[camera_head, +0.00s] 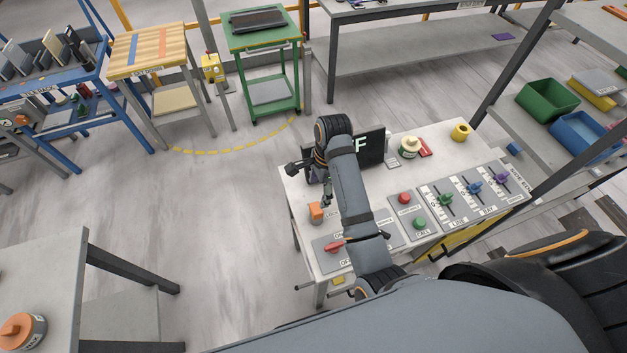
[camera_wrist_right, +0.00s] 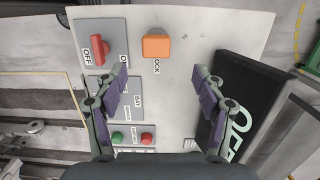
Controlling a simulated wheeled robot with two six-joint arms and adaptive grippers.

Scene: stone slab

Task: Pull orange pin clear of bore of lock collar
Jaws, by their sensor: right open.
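The orange pin (camera_head: 316,212) shows as a squarish orange head near the left edge of the grey console table, beside a label. In the right wrist view the orange head (camera_wrist_right: 156,44) lies ahead of the fingertips, roughly centred between them. My right gripper (camera_head: 326,196) hangs over the table just behind and right of the pin. In the wrist view its two fingers (camera_wrist_right: 160,85) are spread wide with nothing between them. My left gripper is not in view.
A red OFF handle (camera_head: 334,247) is close to the pin. A red button (camera_head: 404,197), a green button (camera_head: 420,223) and coloured sliders (camera_head: 446,199) lie to the right. A black display (camera_head: 370,150) stands behind my right arm. A yellow ring (camera_head: 461,131) is at the far corner.

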